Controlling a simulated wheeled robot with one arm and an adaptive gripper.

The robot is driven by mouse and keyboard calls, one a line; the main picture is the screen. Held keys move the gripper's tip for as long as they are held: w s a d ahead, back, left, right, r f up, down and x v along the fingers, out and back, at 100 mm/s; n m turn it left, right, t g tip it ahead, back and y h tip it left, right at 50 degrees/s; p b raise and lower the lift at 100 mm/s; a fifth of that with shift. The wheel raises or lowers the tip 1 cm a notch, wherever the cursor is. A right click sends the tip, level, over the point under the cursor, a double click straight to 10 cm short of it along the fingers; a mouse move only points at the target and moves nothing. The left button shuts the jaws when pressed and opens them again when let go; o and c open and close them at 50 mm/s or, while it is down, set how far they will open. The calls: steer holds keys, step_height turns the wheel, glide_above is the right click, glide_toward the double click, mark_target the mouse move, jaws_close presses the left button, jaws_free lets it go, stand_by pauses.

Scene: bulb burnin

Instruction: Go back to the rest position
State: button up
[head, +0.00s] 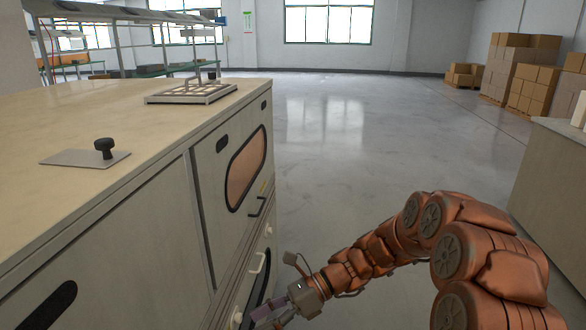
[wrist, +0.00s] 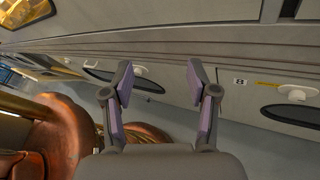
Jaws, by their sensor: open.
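My gripper (wrist: 158,90) is open and empty in the wrist view, its two purple-padded fingers spread apart. Grey cabinet fronts and drawer faces lie beyond the fingers. In the head view my gripper (head: 272,318) is low at the bottom edge, beside the cabinet's drawer fronts, with its fingertips partly cut off by the frame. My copper-coloured arm reaches in from the lower right.
The beige cabinet (head: 70,120) fills the left, with a black-knobbed plate (head: 80,158) and a framed tray (head: 190,97) on top. A pale handle (head: 256,268) sticks out near my gripper. Another counter (head: 555,165) stands right. The floor (head: 345,130) between is clear.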

steer(key=s+d+r+n+h+p, duration=0.3)
steer(key=s+d+r+n, duration=0.15)
steer(key=s, duration=0.25)
steer(key=s+d+r+n+h+p, duration=0.3)
steer(key=s+r+n+p, duration=0.1)
steer(key=s+r+n, duration=0.15)
steer(key=s+d+r+n+t+h+p, duration=0.2)
steer(key=s+d+r+n+h+p, duration=0.1)
steer(key=d, duration=0.5)
steer(key=s+d+r+n+t+h+p, duration=0.1)
steer(key=s+d+r+n+h+p, duration=0.3)
steer(key=s+d, duration=0.5)
step_height(320, 180, up, 3)
steer(key=shift+f+n+t+p, duration=0.1)
steer(key=shift+n+t+p, duration=0.3)
steer(key=shift+n+p, duration=0.15)
steer(key=shift+a, duration=0.1)
steer(key=shift+c, duration=0.4)
